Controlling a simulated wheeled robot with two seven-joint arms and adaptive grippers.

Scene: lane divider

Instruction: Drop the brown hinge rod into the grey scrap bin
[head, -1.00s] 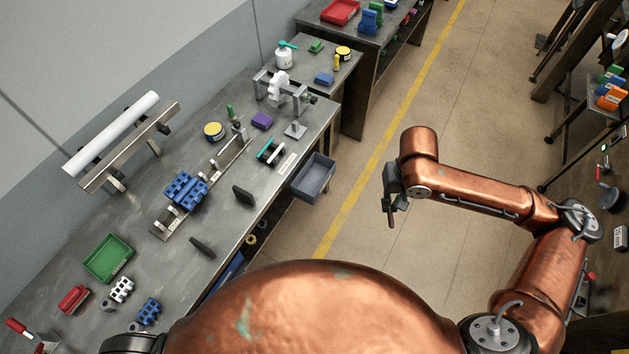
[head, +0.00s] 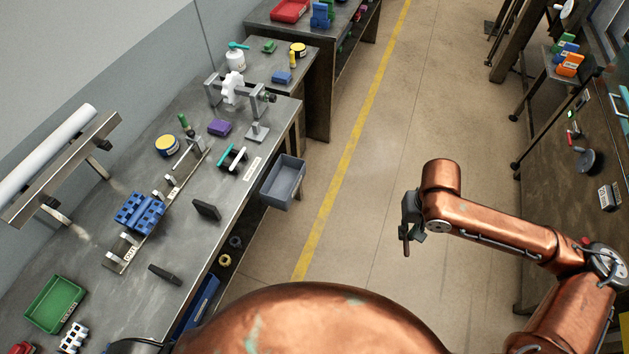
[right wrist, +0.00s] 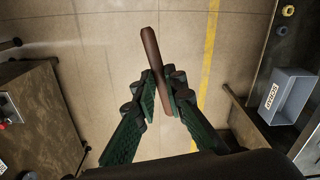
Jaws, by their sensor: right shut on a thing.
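The brown hinge rod (right wrist: 153,55) is held between the fingers of my right gripper (right wrist: 163,88) in the right wrist view. In the head view the rod (head: 406,246) hangs below my right gripper (head: 411,228), above open floor. The grey scrap bin (head: 283,183) is mounted at the side of the left workbench, left of my right gripper and apart from it. The bin also shows at the right of the right wrist view (right wrist: 288,97), with a white label on its side. Its inside looks empty in the head view. My left gripper is not seen.
The left workbench (head: 188,240) carries blue blocks (head: 139,212), a green tray (head: 55,304) and a clamp stand (head: 257,131). A yellow line (head: 345,160) runs along the clear floor between the bin and my right gripper. Another bench (head: 560,180) stands at the right.

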